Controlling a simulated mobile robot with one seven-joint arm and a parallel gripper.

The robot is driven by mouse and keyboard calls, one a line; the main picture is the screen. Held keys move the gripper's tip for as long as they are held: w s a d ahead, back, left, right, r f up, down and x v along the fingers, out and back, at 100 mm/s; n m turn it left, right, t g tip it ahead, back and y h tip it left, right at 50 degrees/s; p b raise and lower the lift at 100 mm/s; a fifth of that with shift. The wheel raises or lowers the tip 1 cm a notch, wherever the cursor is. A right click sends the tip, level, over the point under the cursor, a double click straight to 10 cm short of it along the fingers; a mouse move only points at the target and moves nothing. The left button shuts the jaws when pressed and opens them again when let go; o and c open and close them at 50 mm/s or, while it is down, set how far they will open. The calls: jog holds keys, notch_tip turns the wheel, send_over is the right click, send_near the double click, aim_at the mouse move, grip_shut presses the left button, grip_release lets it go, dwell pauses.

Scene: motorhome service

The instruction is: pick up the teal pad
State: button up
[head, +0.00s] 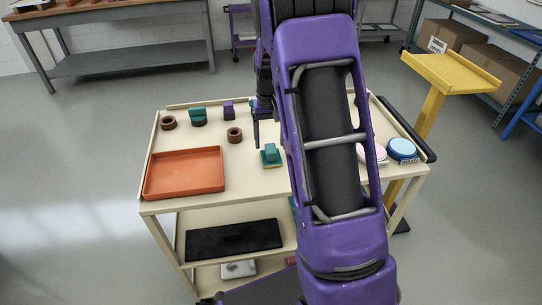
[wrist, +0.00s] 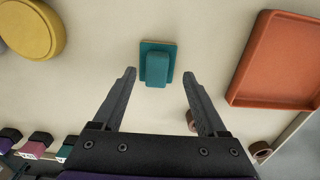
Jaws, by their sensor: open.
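The teal pad (head: 270,156) is a small teal piece with a raised block on a flat base. It lies on the top of the cream cart, right of the orange tray. In the wrist view the teal pad (wrist: 157,66) is at top centre, just beyond the fingertips and roughly centred between them. My gripper (wrist: 159,74) is open and empty, its two dark fingers spread on either side. In the head view my gripper (head: 257,140) is beside the pad on its far left side, partly hidden by my arm.
The orange tray (head: 184,173) is on the cart's (head: 285,195) left. Brown rings (head: 235,135), another teal piece (head: 198,117) and a purple piece (head: 229,109) stand farther back. A yellow disc (wrist: 31,28) shows in the wrist view.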

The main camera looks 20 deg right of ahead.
aim_at(271, 148)
jog(key=f, duration=0.4)
jog(key=shift+w+d+f, duration=0.3)
jog(key=shift+c, duration=0.2)
grip_shut()
